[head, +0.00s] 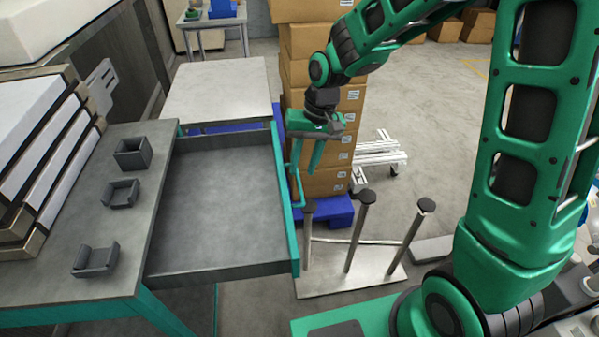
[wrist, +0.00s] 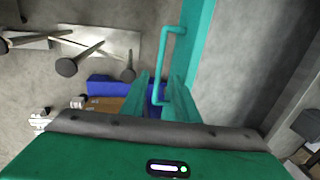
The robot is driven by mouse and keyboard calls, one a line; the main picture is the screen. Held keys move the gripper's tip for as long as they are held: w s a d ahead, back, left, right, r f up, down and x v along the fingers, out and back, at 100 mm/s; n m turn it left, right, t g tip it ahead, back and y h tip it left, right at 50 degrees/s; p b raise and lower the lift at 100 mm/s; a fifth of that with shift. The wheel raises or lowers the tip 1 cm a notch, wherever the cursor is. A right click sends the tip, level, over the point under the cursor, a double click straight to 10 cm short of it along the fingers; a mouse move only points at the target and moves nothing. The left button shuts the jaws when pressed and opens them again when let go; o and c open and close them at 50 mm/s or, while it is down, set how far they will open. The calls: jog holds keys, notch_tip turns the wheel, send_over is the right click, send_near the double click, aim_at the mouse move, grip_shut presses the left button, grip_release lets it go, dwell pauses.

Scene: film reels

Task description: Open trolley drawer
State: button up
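The trolley drawer (head: 215,205) is pulled far out from the grey-topped trolley (head: 110,225) and its inside is empty. Its teal front (head: 287,215) faces right and carries a thin teal bar handle (head: 299,188). My gripper (head: 307,162) points down at the far end of this handle. In the wrist view, my two teal fingers (wrist: 160,88) stand apart. The handle bar (wrist: 162,65) runs down into the gap between them, with space visible beside it. I cannot tell whether either finger touches it. The drawer front also shows there (wrist: 200,50).
Small grey holders (head: 120,193) sit on the trolley top. A metal stand with several posts (head: 350,260) is just right of the drawer front. Stacked cardboard boxes (head: 325,180) on a blue pallet (head: 338,212) stand behind my gripper. A grey table (head: 220,90) is beyond the drawer.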

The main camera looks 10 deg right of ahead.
notch_tip(320, 180, up, 7)
jog(key=d, duration=0.1)
jog(key=shift+d, duration=0.25)
jog(key=shift+f, duration=0.15)
